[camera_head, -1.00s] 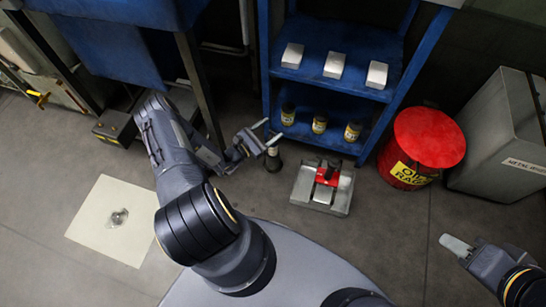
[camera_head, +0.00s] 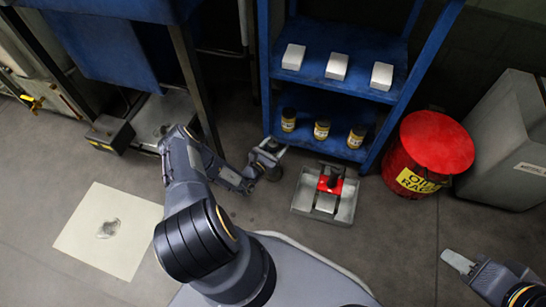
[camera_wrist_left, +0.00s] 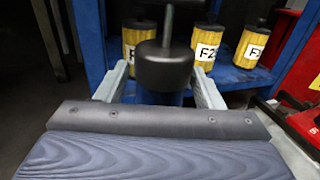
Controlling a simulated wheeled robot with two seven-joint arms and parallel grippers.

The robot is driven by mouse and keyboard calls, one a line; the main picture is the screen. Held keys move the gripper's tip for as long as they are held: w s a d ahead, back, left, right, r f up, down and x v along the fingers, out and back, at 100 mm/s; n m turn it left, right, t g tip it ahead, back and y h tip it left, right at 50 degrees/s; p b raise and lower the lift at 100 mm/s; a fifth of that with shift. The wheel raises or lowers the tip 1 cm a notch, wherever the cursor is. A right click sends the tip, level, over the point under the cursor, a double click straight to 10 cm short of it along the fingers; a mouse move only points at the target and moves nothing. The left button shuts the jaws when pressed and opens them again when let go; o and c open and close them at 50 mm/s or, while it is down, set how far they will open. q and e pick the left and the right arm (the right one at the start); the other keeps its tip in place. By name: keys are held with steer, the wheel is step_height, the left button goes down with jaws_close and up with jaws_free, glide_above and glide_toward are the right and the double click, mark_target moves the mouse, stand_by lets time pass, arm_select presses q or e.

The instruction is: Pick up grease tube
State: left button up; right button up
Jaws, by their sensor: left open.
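A dark, upright cylinder with a thin stem and bar on top, seemingly the grease tube (camera_wrist_left: 165,68), shows in the left wrist view. It appears between the two pale fingers of my left gripper (camera_wrist_left: 160,82), with gaps on both sides. In the head view my open left gripper (camera_head: 268,152) is at the front left of the blue shelf, and the dark tube (camera_head: 273,173) is partly hidden beneath it. My right gripper (camera_head: 458,262) is at the lower right, away from the tube; its finger opening is unclear.
The blue shelf (camera_head: 345,88) holds three white boxes (camera_head: 336,66) above and three yellow cans (camera_head: 321,131) below. A grey tray (camera_head: 345,207) with a red tool (camera_head: 331,184) lies right of the tube. A red oily-rags bin (camera_head: 432,145) stands further right.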

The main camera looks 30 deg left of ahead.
arm_select(q)
jaws_close()
stand_by(0.4)
step_height(320, 180, up, 18)
steer(key=p, duration=0.8)
steer(key=shift+p, duration=0.35)
steer(key=c, duration=0.8)
jaws_free()
jaws_close()
